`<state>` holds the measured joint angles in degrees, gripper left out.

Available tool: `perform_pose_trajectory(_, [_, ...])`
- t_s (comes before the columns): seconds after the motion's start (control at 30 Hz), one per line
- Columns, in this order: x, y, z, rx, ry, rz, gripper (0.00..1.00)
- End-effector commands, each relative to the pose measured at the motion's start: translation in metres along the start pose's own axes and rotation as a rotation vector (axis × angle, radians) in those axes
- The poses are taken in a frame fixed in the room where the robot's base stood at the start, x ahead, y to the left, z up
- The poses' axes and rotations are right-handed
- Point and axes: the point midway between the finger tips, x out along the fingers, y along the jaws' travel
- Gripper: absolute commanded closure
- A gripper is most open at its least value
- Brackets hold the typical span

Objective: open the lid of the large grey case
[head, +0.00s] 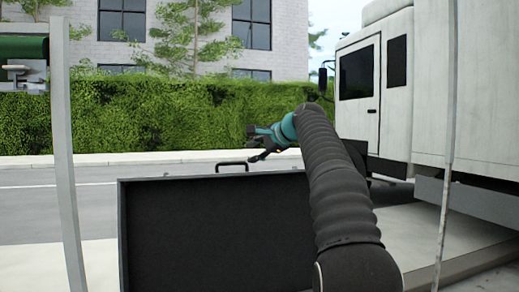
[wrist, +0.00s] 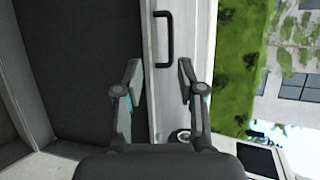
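The lid (head: 215,238) of the large grey case stands upright in the head view, its dark inner face toward me. A black handle (head: 232,164) sits at its top edge; the handle (wrist: 170,38) also shows in the wrist view on a light grey rim strip (wrist: 153,85). My gripper (head: 260,144) is right of the handle, close to the lid's top edge. In the wrist view my gripper (wrist: 159,75) is open, its fingers on either side of the rim strip, with nothing clamped. I cannot tell whether a finger touches it. The case's lower body is out of the head view.
A white truck (head: 385,90) stands at the right. A grey post (head: 67,150) rises at the left and a thin pole (head: 447,150) at the right. Beyond the lid are a road (head: 60,200) and a green hedge (head: 150,115).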

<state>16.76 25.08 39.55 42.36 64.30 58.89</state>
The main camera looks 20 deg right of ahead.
Motion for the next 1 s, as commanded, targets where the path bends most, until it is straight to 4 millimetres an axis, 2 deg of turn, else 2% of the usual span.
perform_pose_trajectory(0.03, [-0.008,-0.001,0.0,0.0,0.001,-0.001,0.61])
perform_pose_trajectory(0.2, [-0.022,0.0,0.0,0.001,0.0,0.001,0.61])
perform_pose_trajectory(0.53, [-0.026,0.0,0.0,0.0,-0.001,0.001,0.61])
perform_pose_trajectory(0.57, [-0.025,0.0,0.0,0.0,-0.001,0.001,0.64])
perform_pose_trajectory(0.7, [-0.027,0.003,0.004,-0.015,0.003,0.011,0.99])
perform_pose_trajectory(0.73, [-0.028,0.005,0.007,-0.024,0.005,0.016,1.0])
perform_pose_trajectory(0.87, [-0.038,0.025,0.027,-0.102,0.024,0.066,1.0])
perform_pose_trajectory(1.0, [-0.056,0.068,0.057,-0.244,0.048,0.157,1.0])
